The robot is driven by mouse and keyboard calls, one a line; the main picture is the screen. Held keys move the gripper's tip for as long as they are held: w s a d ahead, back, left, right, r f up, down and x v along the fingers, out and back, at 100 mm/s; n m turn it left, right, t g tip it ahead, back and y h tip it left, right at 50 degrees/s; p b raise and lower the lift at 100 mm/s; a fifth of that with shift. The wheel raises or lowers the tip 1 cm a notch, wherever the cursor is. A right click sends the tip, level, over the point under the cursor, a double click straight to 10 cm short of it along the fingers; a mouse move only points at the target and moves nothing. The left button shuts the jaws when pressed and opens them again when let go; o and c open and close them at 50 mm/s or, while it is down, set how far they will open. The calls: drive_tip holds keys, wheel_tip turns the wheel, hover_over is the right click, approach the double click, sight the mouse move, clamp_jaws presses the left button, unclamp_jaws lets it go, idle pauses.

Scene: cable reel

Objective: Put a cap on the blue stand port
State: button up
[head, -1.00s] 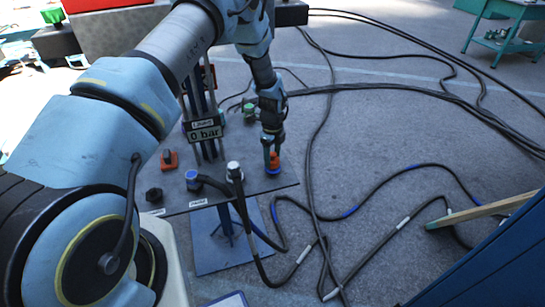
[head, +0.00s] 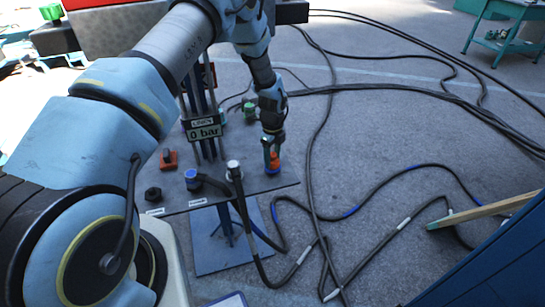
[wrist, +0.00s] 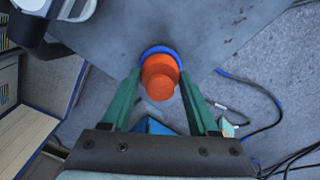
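An orange cap (head: 272,162) sits upright near the right corner of the grey stand plate (head: 240,190). In the wrist view the cap (wrist: 160,75) shows its stepped orange body, with a blue ring (wrist: 160,50) right behind it; the port under it is hidden. My gripper (head: 270,152) reaches down over the cap from above. In the wrist view its green fingers (wrist: 160,72) stand on either side of the cap, with what looks like a narrow gap at each side.
A blue-ringed fitting (head: 193,178), a white-topped hose fitting (head: 234,170), a black knob (head: 153,194) and an orange block (head: 169,158) stand left of the cap. A "0 bar" display (head: 204,133) rises behind. Black hoses (head: 385,180) cross the floor at right.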

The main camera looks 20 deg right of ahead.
drive_tip(key=o, duration=0.5)
drive_tip(key=shift+r, duration=0.1)
